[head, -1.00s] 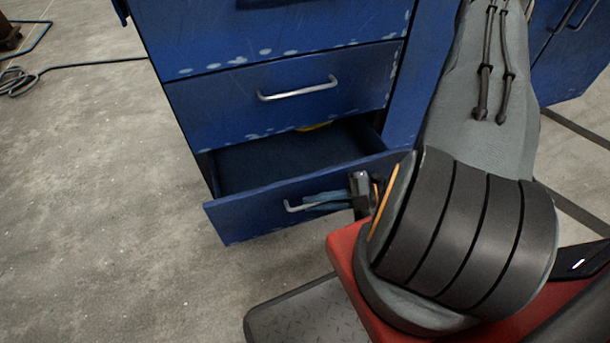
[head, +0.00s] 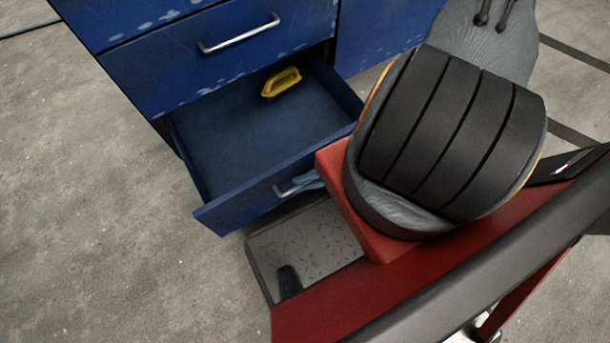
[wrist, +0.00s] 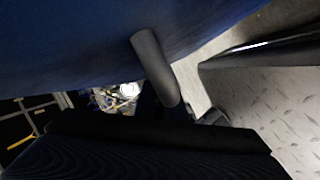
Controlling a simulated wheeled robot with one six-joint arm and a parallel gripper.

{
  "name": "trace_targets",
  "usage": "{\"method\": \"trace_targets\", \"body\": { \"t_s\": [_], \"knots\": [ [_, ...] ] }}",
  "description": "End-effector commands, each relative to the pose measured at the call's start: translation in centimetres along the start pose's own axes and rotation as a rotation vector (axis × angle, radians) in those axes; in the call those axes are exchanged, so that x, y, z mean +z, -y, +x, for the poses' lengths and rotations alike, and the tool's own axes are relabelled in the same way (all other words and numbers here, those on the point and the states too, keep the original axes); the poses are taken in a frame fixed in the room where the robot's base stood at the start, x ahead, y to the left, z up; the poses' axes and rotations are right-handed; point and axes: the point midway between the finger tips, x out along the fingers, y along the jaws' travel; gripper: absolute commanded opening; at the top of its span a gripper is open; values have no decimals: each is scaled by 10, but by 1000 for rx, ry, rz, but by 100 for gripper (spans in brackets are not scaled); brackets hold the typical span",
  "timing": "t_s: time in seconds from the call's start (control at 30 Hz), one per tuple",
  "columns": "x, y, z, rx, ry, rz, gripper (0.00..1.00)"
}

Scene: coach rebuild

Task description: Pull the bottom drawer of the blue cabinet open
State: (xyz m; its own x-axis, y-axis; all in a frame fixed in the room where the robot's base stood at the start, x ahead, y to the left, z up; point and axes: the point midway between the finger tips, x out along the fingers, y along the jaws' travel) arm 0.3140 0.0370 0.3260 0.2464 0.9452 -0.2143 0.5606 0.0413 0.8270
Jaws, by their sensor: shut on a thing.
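The blue cabinet (head: 170,65) stands at the upper left in the head view. Its bottom drawer (head: 225,212) is pulled well out, so its blue inside shows. A yellow object (head: 281,82) lies in it towards the back. The drawer's silver bar handle (head: 283,191) is on its front; the handle also shows close up in the wrist view (wrist: 156,68). My gripper (head: 306,182) is shut on this handle. Most of my gripper is hidden behind my arm and the red base in the head view.
The drawer above, with its silver handle (head: 238,36), is shut. My red base and a dark tread plate (head: 305,245) sit close to the open drawer's front right corner. Bare concrete floor (head: 90,220) lies free on the left.

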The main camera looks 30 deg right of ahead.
Motion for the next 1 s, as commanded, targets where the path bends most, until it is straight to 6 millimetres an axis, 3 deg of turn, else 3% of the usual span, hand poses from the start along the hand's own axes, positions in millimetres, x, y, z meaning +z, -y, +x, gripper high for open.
{"method": "trace_targets", "body": {
  "t_s": [0.17,0.2,0.23,0.57,1.0],
  "knots": [
    [4,-1,-3,0,8,-6,0],
    [4,-1,-4,0,8,-6,14],
    [4,-1,-3,0,8,-6,17],
    [2,-1,-4,-1,3,-3,17],
    [2,-1,-65,0,6,-5,17]
  ]
}}
